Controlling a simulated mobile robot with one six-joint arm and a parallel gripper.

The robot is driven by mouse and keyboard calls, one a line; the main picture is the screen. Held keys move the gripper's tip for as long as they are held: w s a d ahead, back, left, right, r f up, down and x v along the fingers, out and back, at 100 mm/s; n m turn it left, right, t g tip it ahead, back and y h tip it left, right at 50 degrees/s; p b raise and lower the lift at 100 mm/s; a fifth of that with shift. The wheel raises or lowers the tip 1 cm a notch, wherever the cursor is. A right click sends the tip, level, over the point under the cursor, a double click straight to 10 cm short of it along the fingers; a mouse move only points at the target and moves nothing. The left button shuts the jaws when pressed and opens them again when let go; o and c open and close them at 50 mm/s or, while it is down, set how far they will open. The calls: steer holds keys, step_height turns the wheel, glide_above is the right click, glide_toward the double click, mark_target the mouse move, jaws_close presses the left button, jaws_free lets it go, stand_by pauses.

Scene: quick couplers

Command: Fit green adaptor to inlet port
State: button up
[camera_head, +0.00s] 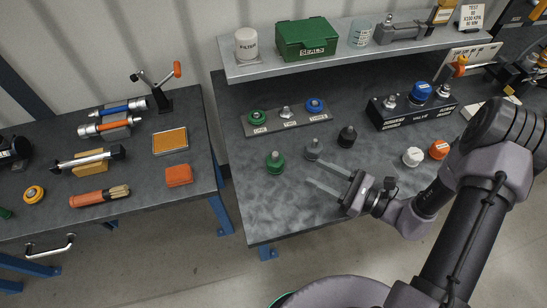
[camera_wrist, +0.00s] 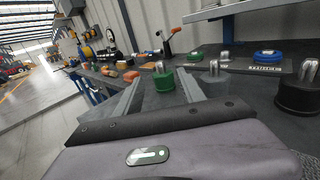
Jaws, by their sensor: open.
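The green adaptor (camera_head: 275,161), a round green base with a metal stub on top, stands upright on the grey bench. In the wrist view the green adaptor (camera_wrist: 163,81) shows beyond and between my fingertips. My gripper (camera_head: 314,172) is open and empty, low over the bench. Its fingers point left towards the green adaptor, with a gap between; the wrist view also shows my gripper (camera_wrist: 158,88). A black port block (camera_head: 412,108) at the back right carries metal stubs and a blue cap. Its labels are too small to read, so I cannot tell which port is the inlet.
A grey adaptor (camera_head: 313,149) stands close beside my upper finger, and a black one (camera_head: 347,137) behind it. A rack plate (camera_head: 287,122) holds green, metal and blue couplers. White (camera_head: 413,157) and orange (camera_head: 439,149) caps stand right. The bench's front left is clear.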

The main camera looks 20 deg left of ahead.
mark_target(279, 157)
steer(key=b+x, duration=0.1)
steer(key=x, duration=0.6)
steer(key=f+b+x, duration=0.1)
steer(key=x, duration=0.3)
steer(key=shift+a+b, duration=0.15)
steer(key=shift+b, duration=0.2)
steer(key=shift+r, duration=0.1)
jaws_close()
